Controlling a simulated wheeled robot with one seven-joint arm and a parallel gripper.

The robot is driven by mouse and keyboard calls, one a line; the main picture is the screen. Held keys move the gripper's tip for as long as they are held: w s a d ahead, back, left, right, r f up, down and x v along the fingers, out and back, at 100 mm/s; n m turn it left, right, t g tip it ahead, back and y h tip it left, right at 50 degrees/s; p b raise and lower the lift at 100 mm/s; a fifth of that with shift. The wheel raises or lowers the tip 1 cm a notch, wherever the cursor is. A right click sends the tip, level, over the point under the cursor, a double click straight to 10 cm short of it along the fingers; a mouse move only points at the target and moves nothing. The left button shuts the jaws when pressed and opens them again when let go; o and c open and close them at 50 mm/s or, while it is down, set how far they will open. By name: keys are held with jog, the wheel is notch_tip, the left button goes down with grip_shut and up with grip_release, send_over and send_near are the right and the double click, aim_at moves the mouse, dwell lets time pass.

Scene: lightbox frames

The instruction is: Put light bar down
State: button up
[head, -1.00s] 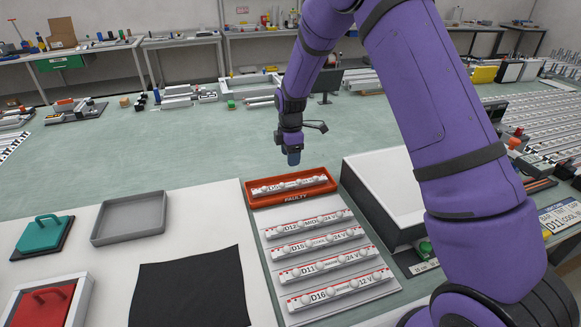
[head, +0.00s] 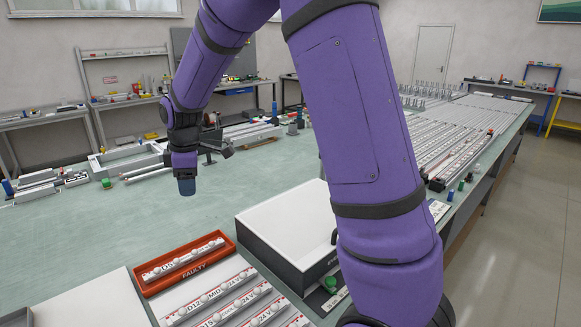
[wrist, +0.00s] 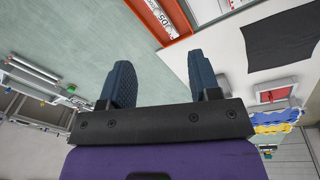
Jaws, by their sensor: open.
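A white light bar with round lamps and a label beginning "D5" (head: 184,258) lies in an orange tray (head: 219,260) marked "FAULTY", left of centre in the head view. The tray also shows at the top of the wrist view (wrist: 181,33). My gripper (head: 186,188) is above and beyond the tray in the head view, apart from it. In the wrist view its two dark blue fingers (wrist: 160,68) stand wide apart with nothing between them.
Several other light bars lie on a white rack (head: 205,290) in front of the tray. An open white box with dark front (head: 300,225) stands right of the tray. A black cloth (wrist: 281,38) shows in the wrist view.

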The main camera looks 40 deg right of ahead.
jog(key=s+d+r+m+t, duration=0.1)
jog(key=s+d+r+m, duration=0.15)
jog(key=s+r, duration=0.55)
jog(key=s+r+m+t, duration=0.1)
jog(key=s+m, duration=0.2)
jog(key=s, duration=0.5)
jog(key=s+d+r+m+t, duration=0.1)
jog(key=s+m, duration=0.3)
jog(key=s, duration=0.4)
jog(key=s+d+r+m, duration=0.1)
jog(key=s+r+m, duration=0.2)
jog(key=s, duration=0.6)
jog(key=shift+r+t, duration=0.25)
jog(key=shift+t, duration=0.15)
